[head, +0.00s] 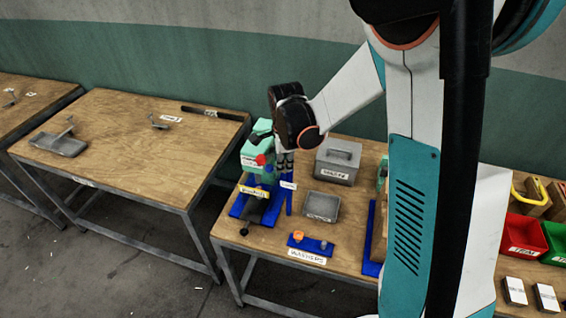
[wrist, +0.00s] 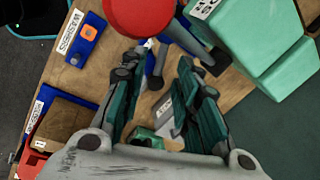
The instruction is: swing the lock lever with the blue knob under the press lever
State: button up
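The press (head: 256,158) with a teal top stands at the left end of the near table, on a blue base. A red knob (head: 260,160) sits at its front; it shows large in the wrist view (wrist: 138,14), close beyond the fingertips. A small blue spot just right of the red knob may be the blue knob; I cannot tell. My gripper (head: 285,173) points down just right of the press. In the wrist view its fingers (wrist: 160,64) are apart, with a dark rod visible beyond them. No held object shows.
A blue washers holder (head: 311,245) lies at the front edge. Red (head: 523,235) and green bins are far right. A separate wooden table (head: 135,140) stands left across a gap.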

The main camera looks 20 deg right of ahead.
jog(key=shift+w+f, duration=0.1)
jog(key=shift+f, duration=0.6)
jog(key=shift+c, duration=0.6)
grip_shut()
jog(key=m+b, duration=0.2)
jog(key=shift+w+f+m, duration=0.15)
jog(key=shift+w+m, duration=0.1)
jog(key=shift+m, duration=0.15)
jog(key=shift+w+d+r+m+h+b, duration=0.15)
jog(key=shift+m+h+b, duration=0.2)
jog(key=shift+m, duration=0.3)
jog(key=shift+w+a+r+m+h+b, duration=0.15)
jog(key=shift+m+b, duration=0.25)
jog(key=shift+m, duration=0.25)
jog(key=shift+d+f, duration=0.1)
jog(key=shift+o, duration=0.6)
grip_release()
